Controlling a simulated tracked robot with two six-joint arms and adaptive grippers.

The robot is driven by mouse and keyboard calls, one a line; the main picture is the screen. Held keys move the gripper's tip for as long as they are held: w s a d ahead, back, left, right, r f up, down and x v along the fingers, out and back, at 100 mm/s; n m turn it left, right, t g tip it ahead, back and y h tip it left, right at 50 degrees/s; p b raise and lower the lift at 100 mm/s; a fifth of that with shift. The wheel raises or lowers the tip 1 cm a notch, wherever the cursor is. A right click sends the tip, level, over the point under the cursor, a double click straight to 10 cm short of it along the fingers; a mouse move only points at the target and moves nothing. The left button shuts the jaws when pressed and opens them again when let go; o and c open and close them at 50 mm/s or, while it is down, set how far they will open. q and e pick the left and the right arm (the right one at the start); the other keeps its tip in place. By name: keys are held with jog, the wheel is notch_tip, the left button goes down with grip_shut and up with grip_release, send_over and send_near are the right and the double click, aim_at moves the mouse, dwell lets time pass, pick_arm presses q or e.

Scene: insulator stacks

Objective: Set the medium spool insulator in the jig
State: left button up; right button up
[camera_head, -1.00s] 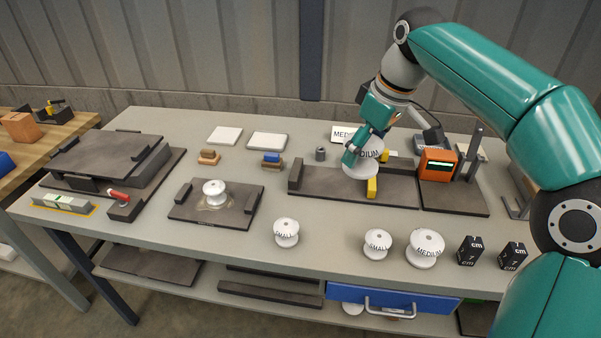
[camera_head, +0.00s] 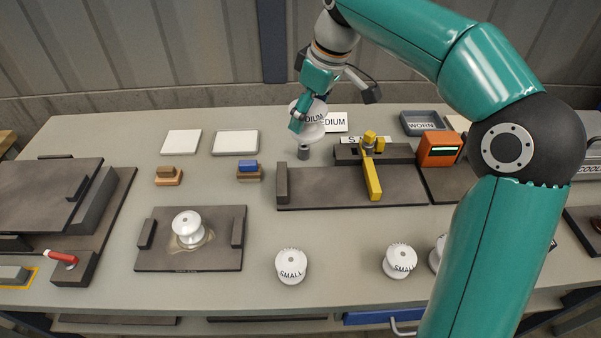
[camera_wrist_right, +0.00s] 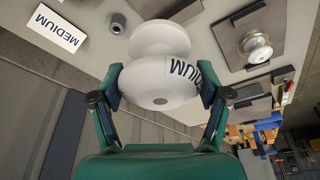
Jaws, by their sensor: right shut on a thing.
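My right gripper (camera_head: 308,112) is shut on a white medium spool insulator (camera_head: 313,129) and holds it in the air behind a short grey cylinder (camera_head: 303,152). In the right wrist view this spool (camera_wrist_right: 158,45) sits between both fingers, its MEDIUM lettering showing. A long dark fixture (camera_head: 330,194), which looks like the jig, lies in front and to the right, with an end block and a yellow bar (camera_head: 372,178). No spool shows on it. Another large spool (camera_head: 436,258) is mostly hidden by my right arm. My left gripper is out of view.
A MEDIUM card (camera_head: 334,122) lies behind the held spool. A dark plate (camera_head: 155,257) at left bears a white spool (camera_head: 187,225) on a stain. Two SMALL spools (camera_head: 291,266) (camera_head: 400,261) stand in front. An orange device (camera_head: 439,149) and WORN tray (camera_head: 423,123) are right.

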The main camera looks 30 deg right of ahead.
aim_at(320, 133)
jog(key=shift+w+a+f+b, duration=0.1)
jog(key=shift+f+b, duration=0.35)
jog(key=shift+f, duration=3.6)
jog(key=shift+w+a+f+b, duration=0.1)
jog(key=shift+f+b, duration=0.35)
jog(key=shift+f, duration=3.6)
jog(key=o, duration=1.5)
jog(key=p+v, duration=0.1)
jog(key=v, duration=1.1)
jog(key=shift+w+r, duration=0.1)
jog(key=shift+r, duration=0.05)
